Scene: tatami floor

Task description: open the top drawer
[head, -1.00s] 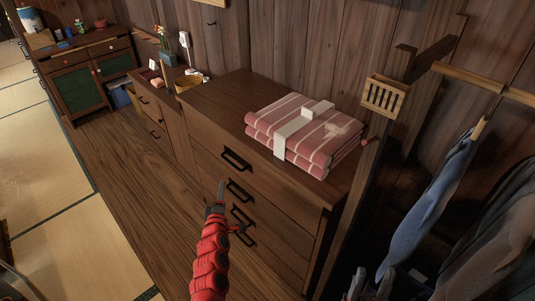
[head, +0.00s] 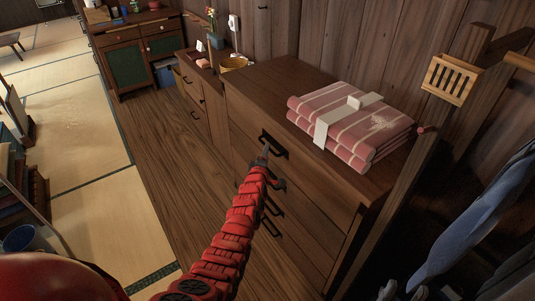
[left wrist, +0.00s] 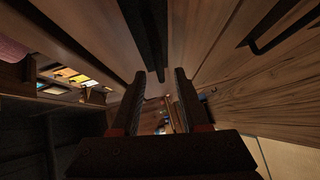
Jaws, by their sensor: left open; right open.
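The top drawer (head: 247,124) of the dark wooden chest is shut, with a black bar handle (head: 278,147) on its front. My left gripper (head: 265,151) is beside this handle, at its left end in the head view. In the left wrist view its two fingers (left wrist: 160,78) stand apart with nothing held between them. A black handle bar (left wrist: 153,35) runs just beyond the fingertips there; whether they touch cannot be told.
Folded striped red cloths (head: 350,122) lie on the chest top. Lower drawers have black handles too. A wooden post and rack with hanging blue cloth (head: 478,235) stand at the right. A low cabinet (head: 205,105) adjoins on the left. The wooden floor (head: 165,150) before it is clear.

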